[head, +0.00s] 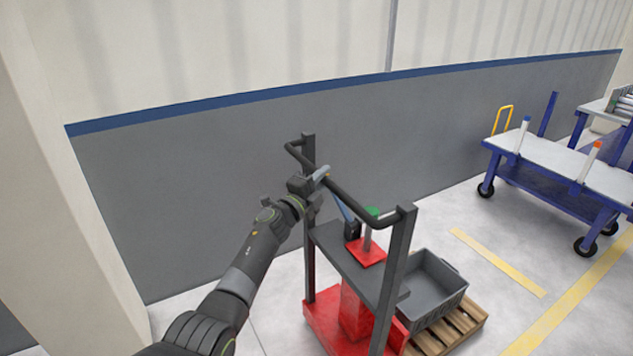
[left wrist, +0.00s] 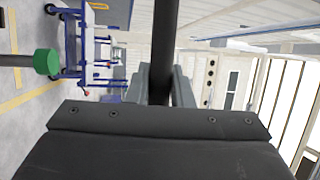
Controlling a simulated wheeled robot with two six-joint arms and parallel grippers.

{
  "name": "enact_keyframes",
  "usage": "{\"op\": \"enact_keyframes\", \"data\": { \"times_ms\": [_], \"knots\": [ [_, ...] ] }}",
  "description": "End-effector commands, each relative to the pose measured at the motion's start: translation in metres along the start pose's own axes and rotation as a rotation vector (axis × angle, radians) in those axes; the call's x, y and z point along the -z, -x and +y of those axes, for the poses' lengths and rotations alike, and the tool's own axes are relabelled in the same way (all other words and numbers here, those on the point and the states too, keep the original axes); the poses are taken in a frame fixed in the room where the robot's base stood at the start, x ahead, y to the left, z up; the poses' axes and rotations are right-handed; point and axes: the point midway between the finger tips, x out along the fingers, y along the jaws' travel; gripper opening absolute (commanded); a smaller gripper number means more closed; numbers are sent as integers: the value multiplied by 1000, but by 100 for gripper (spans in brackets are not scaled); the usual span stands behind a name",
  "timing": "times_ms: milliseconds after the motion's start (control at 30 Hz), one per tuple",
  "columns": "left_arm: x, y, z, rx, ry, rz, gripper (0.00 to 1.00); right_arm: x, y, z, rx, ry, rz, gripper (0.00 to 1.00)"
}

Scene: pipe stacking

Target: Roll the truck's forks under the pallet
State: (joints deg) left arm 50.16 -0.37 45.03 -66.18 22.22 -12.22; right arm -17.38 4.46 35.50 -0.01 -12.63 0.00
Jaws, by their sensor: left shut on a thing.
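The truck (head: 352,312) has a red body, black uprights and a black push bar across the top. It stands in the middle of the head view. My left gripper (head: 320,178) is shut on the push bar, near its left end. In the left wrist view the dark bar (left wrist: 158,50) runs between the grey fingers. The wooden pallet (head: 462,332) lies on the floor just beyond the truck's right side, with a grey bin (head: 432,285) on it. The forks are hidden behind the truck's body, so I cannot tell where they lie relative to the pallet. My right gripper is out of view.
A green-topped post (head: 372,213) stands on the truck; the green top also shows in the left wrist view (left wrist: 47,62). A blue cart (head: 560,165) stands at the right. A grey wall (head: 220,200) runs behind. Yellow-lined floor lies open between pallet and cart.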

Motion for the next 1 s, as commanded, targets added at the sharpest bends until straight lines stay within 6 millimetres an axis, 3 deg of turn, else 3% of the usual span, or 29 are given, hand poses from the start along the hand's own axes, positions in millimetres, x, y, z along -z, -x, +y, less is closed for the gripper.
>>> {"op": "enact_keyframes", "data": {
  "times_ms": [67,100,267,667,1000],
  "knots": [
    [5,-3,-5,8,0,10,0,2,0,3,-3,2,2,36],
    [5,-3,-5,9,0,11,21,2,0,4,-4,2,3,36],
    [4,-2,-4,7,0,9,41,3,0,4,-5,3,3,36],
    [1,5,-3,4,0,5,41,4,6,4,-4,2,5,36],
    [1,53,-5,3,1,4,41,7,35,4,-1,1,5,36]
  ]
}}
